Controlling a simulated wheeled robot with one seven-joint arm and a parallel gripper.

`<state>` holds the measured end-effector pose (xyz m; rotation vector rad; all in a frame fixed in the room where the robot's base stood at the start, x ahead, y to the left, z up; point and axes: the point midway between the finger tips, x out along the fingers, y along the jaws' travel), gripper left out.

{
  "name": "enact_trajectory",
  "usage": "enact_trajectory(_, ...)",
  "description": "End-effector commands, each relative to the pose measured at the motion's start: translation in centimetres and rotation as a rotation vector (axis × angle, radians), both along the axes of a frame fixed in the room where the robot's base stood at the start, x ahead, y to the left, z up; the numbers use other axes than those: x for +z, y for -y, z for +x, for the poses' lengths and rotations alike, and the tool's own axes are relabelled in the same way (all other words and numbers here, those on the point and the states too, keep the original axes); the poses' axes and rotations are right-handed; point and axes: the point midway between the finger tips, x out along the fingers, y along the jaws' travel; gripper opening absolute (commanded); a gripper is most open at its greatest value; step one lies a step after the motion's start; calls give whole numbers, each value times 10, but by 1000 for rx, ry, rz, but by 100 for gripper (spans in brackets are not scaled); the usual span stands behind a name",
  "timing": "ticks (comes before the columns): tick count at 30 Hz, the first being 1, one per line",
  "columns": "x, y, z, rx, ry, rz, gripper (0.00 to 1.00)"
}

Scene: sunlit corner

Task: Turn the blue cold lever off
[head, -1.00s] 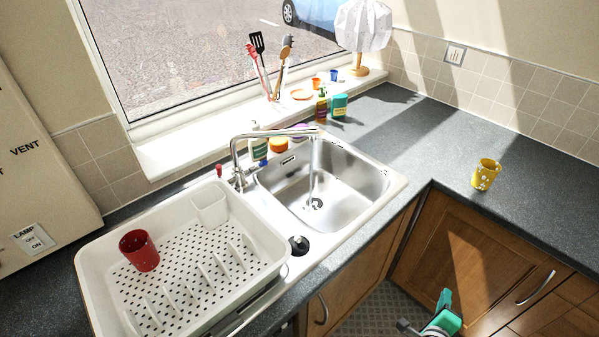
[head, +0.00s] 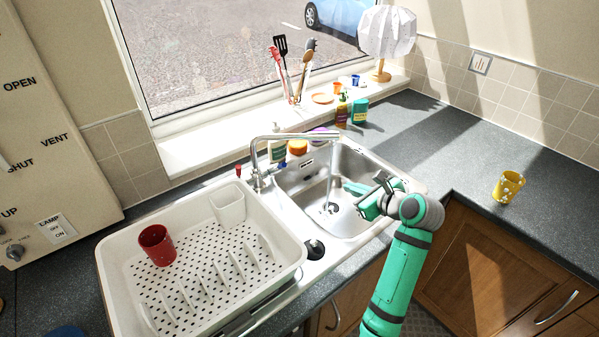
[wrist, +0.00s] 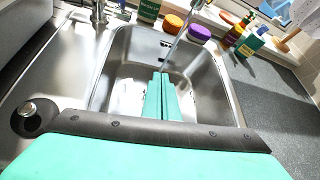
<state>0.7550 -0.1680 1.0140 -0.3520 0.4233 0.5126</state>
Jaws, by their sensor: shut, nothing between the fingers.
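The chrome tap (head: 257,170) stands behind the sink, its spout reaching right over the basin. A stream of water (head: 330,170) falls from the spout and also shows in the wrist view (wrist: 178,45). A red-tipped lever (head: 238,170) sticks up left of the tap. A small blue tip (head: 283,164), seemingly the cold lever, shows to its right; its exact position is hard to tell. My gripper (head: 346,184) is shut and empty over the basin, right of the stream and apart from the levers. Its teal fingers (wrist: 160,78) point toward the back of the sink.
A white drying rack (head: 118,262) with a red cup (head: 157,245) stands left of the sink (head: 400,182). A yellow mug (head: 508,186) sits on the right counter.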

Motion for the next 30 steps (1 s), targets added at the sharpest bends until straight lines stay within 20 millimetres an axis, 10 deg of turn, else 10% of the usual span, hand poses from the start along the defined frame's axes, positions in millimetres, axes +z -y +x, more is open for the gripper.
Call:
enact_trajectory(6,17,-80,1,165,-65,39,0)
enact_trajectory(30,-19,-151,75,179,-70,40,0)
